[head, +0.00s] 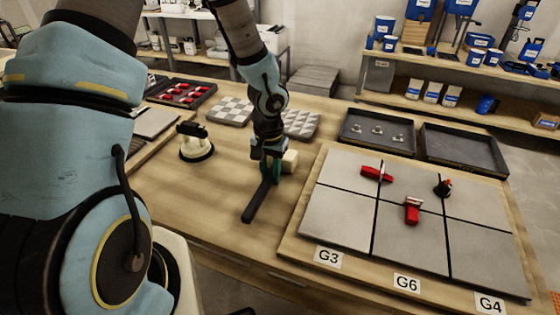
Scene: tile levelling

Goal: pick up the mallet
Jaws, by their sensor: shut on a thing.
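The mallet (255,203) has a dark handle and a pale cream head (289,161). It is on or just above the wooden table, left of the tile board; I cannot tell if it touches the table. The handle points toward the front and the head is at the back right. My gripper (270,172) comes down from above with green fingers and is shut on the mallet where the handle nears the head. The gripper hides part of the mallet.
Grey tiles (340,215) lie on a wooden board to the right, with red pieces (412,211) and a black-and-red knob (443,188) on them. Dark trays (465,151) stand behind. A suction cup (196,145) stands left. The table front is clear.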

